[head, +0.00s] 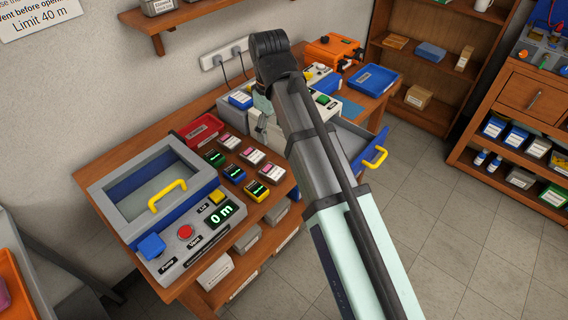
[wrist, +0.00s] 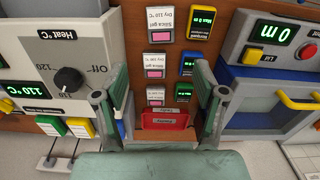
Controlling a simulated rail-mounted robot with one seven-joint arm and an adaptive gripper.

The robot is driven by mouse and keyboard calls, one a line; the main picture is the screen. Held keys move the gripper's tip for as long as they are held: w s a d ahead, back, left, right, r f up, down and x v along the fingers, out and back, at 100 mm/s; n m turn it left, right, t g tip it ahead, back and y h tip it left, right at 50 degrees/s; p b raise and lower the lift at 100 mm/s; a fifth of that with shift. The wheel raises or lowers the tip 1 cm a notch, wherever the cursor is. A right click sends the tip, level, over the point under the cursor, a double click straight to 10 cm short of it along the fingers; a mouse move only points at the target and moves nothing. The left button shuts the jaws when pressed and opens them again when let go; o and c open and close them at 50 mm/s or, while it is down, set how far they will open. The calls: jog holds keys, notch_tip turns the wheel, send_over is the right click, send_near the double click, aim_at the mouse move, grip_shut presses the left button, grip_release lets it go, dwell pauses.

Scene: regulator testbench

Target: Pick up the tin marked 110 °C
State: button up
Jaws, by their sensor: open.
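Three white tins with pink windows stand in a row on the bench. In the wrist view, the label on the farthest tin (wrist: 160,22) appears upside down and seems to read "Silica gel Dry 110 °C". The middle tin (wrist: 156,65) and the tin by the red tray (wrist: 156,95) have labels too small to read surely. The row also shows in the head view, with the farthest tin (head: 271,171) at its lower right end. My gripper (wrist: 160,108) is open and empty, its fingers apart above the red tray. In the head view my arm mostly hides it.
The red tray (wrist: 165,119) lies beside the tins. Small display units, one blue (head: 234,173), stand alongside the row. A lidded chamber (head: 150,190) with a yellow handle is on one side, a heater (wrist: 60,60) showing 110 °C on the other.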

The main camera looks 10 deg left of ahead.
jog(key=p, duration=0.2)
send_over(273, 171)
notch_tip(273, 171, down, 11)
jog(key=shift+s+d+r, duration=0.1)
jog(key=shift+r, duration=0.05)
jog(key=shift+f+p, duration=0.8)
jog(key=shift+f, duration=2.45)
jog(key=c, duration=1)
